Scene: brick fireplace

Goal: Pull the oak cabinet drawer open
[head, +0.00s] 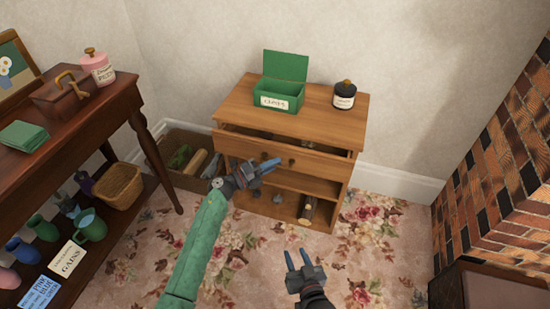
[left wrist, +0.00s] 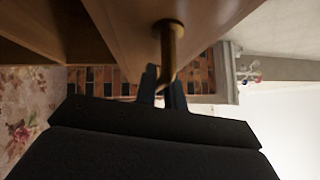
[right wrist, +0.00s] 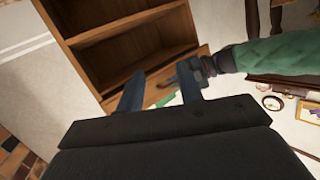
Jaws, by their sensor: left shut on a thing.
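The oak cabinet (head: 328,188) stands against the wall in the head view. Its top drawer (head: 325,166) is partly open, with a dark gap behind the front and small items inside. My left gripper (head: 270,164) is at the drawer front. In the left wrist view its fingers (left wrist: 163,88) are shut on the brass drawer handle (left wrist: 169,42), and the fingers hide part of the handle. My right gripper (head: 297,257) is open and empty, low in front of the cabinet and apart from it. Its spread fingers also show in the right wrist view (right wrist: 158,90).
A green box (head: 280,101) with a raised lid and a dark jar (head: 344,95) stand on the cabinet. A crate (head: 178,164) sits left of it, beside a dark side table (head: 110,100). Brickwork (head: 505,165) is at the right. Carpet in front is clear.

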